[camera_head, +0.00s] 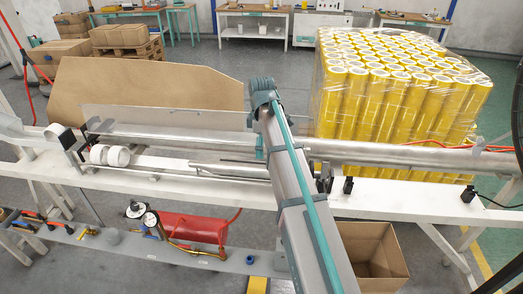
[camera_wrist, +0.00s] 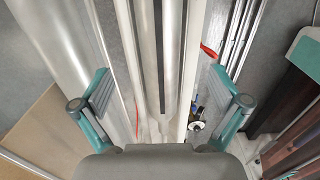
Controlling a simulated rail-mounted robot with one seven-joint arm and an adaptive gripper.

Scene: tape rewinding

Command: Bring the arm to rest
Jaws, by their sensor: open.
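My arm reaches from the bottom middle of the head view up over the machine. My gripper (camera_wrist: 165,98) is open in the wrist view, its two teal-edged fingers wide apart with nothing between them in its grip. Below the fingers run the long metal bars of the machine, and I cannot tell the exact gap to them. In the head view the gripper is mostly hidden by the arm, with only a bit of teal showing by the machine's steel shaft (camera_head: 400,154).
The white machine frame (camera_head: 420,192) crosses the view. A wrapped stack of yellow tape rolls (camera_head: 400,90) stands behind it at right. A brown board (camera_head: 150,84) stands at left. A red tank (camera_head: 195,227) and an open cardboard box (camera_head: 370,257) are below.

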